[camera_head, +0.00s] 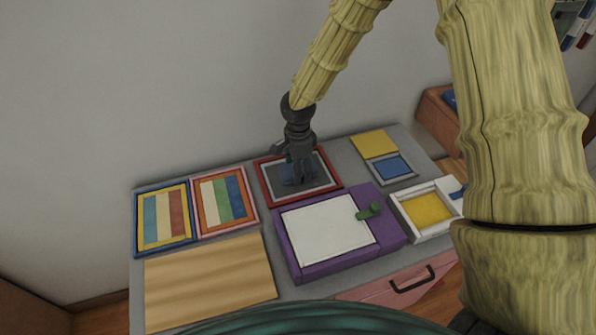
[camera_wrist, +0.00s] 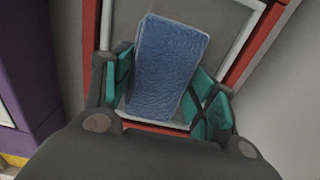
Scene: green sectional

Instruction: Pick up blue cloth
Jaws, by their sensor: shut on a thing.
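The blue cloth (camera_wrist: 165,72) shows in the wrist view as a folded, textured blue rectangle. It is between the green-padded fingers of my gripper (camera_wrist: 160,85), over a red-framed grey tray. My gripper (camera_head: 298,172) is shut on the cloth, with a finger on each side of it. In the head view my gripper points down over the red-framed tray (camera_head: 262,180) near the wall, and the cloth is mostly hidden by the fingers. I cannot tell whether the cloth touches the tray.
Two striped framed panels (camera_head: 165,217) lie at the left, with a wooden board (camera_head: 208,280) in front. A purple box with a white top (camera_head: 328,232) stands in front of the tray. A white box with yellow inside (camera_head: 426,209) and a blue panel (camera_head: 392,167) are at the right.

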